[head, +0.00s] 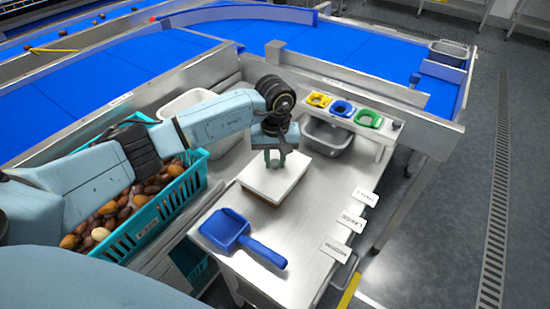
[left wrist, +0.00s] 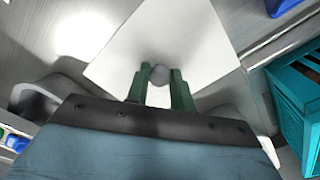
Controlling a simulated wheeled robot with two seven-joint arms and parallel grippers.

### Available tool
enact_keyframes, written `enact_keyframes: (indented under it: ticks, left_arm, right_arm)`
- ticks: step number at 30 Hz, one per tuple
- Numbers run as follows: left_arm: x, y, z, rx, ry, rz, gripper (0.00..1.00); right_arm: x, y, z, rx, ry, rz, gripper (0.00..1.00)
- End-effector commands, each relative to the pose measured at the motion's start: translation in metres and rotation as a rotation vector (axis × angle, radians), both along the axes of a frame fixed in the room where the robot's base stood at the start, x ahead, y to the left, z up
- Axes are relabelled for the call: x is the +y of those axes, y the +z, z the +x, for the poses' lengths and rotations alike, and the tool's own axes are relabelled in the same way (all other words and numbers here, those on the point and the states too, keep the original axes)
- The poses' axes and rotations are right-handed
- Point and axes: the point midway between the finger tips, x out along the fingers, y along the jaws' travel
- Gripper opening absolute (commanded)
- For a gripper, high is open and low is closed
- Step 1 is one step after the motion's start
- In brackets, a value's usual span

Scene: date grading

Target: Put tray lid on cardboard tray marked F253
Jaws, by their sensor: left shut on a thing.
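The white tray lid (head: 292,177) lies flat over the steel table, and it fills the middle of the left wrist view (left wrist: 190,40). A thin brown edge of the cardboard tray (head: 258,196) shows directly under the lid's front side. I cannot tell whether lid and tray touch, and no F253 marking can be read. My left gripper (head: 275,160) comes down from above onto the lid's middle. Its green fingers (left wrist: 160,85) are shut on the lid's round grey knob (left wrist: 159,72). My right gripper is not in view.
A blue scoop (head: 225,228) lies in front of the lid. Teal crate (head: 185,190) with dates stands left. White bin (head: 190,101) and grey bin (head: 327,137) stand behind. Yellow, blue and green holders (head: 342,107) line the back shelf. Label cards (head: 351,222) lie right.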

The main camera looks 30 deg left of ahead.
Motion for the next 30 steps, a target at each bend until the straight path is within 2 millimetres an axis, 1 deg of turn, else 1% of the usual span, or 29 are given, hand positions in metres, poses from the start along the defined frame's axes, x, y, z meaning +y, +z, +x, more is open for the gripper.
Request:
enact_keyframes:
  ticks: [7,16,17,22,23,28,29,30]
  left_arm:
    - [0.0002,-0.0033,0.0001,0.000,0.001,0.000,0.02]
    - [0.0002,-0.0072,0.0001,0.000,0.000,0.000,0.02]
    - [0.0001,-0.0073,0.0000,0.000,0.000,0.000,0.24]
    - [0.0001,-0.0074,0.0000,0.000,0.000,0.000,0.47]
    - [0.0002,-0.0075,0.0000,0.000,0.000,0.000,0.49]
    - [0.0002,-0.0079,-0.0001,0.000,0.000,0.000,0.49]
    - [0.0002,-0.0080,-0.0001,0.000,0.000,0.000,0.51]
    - [0.0002,-0.0081,-0.0001,0.000,0.000,0.000,0.56]
  right_arm:
    - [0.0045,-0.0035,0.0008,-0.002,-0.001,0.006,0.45]
    - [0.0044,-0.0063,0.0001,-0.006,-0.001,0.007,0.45]
    - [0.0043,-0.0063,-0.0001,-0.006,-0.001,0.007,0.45]
    - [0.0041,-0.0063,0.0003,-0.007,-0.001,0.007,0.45]
    - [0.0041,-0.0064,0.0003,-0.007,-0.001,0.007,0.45]
    - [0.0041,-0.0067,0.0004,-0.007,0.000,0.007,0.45]
    - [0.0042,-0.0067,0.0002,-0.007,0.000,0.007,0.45]
    - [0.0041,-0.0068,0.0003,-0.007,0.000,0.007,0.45]
